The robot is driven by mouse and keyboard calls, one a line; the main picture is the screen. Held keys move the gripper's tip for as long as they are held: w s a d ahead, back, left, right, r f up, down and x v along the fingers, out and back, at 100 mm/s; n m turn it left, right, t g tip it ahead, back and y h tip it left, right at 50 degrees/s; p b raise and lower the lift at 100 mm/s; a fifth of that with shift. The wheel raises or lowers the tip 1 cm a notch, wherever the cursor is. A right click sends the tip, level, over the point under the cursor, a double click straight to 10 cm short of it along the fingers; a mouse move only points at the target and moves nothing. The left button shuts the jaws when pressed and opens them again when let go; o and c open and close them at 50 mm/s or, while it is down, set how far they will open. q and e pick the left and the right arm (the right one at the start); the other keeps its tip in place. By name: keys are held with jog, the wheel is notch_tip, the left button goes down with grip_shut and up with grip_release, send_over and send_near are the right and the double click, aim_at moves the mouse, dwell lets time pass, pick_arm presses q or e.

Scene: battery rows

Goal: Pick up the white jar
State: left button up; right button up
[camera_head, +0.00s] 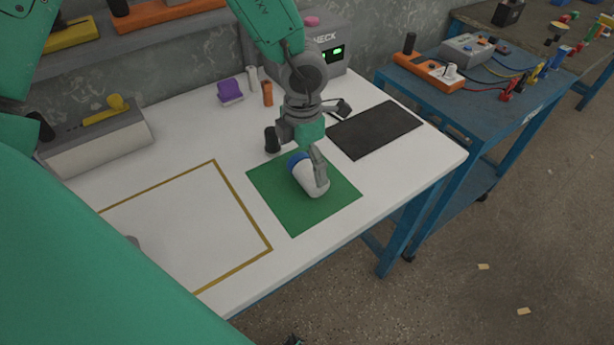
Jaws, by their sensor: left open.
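The white jar (309,186) has a blue lid and lies on its side on the green mat (275,205). Its lid end points to the upper left. My left gripper (315,163) reaches down over the jar from above. One grey finger shows in front of the jar's right part and hides some of it. The other finger is not clearly visible. The gripper is open, and the jar still rests on the mat. My right gripper is not in view.
A black cylinder (272,140) stands just behind the mat. A dark pad (375,129) lies to the right. Purple (230,92) and orange (267,94) items stand farther back. A yellow-outlined area (180,225) at left is mostly clear. A blue cart (480,110) stands beside the table.

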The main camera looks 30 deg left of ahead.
aim_at(309, 167)
pick_arm(q)
jog(key=f, duration=0.2)
jog(key=shift+w+d+f, duration=0.15)
jog(key=shift+d+f, duration=0.05)
jog(key=shift+f, duration=0.1)
jog(key=shift+d+f, duration=0.1)
jog(key=shift+d, duration=0.3)
jog(key=shift+d+r, duration=0.2)
jog(key=shift+d, duration=0.35)
jog(key=c, duration=0.3)
jog(key=shift+a, duration=0.15)
jog(key=c, duration=0.7)
jog(key=shift+a+f, duration=0.1)
jog(key=shift+a, duration=0.15)
jog(key=shift+c, duration=0.9)
jog(key=shift+s+a+f, duration=0.1)
jog(key=shift+s+a, duration=0.1)
jog(key=shift+a, duration=0.1)
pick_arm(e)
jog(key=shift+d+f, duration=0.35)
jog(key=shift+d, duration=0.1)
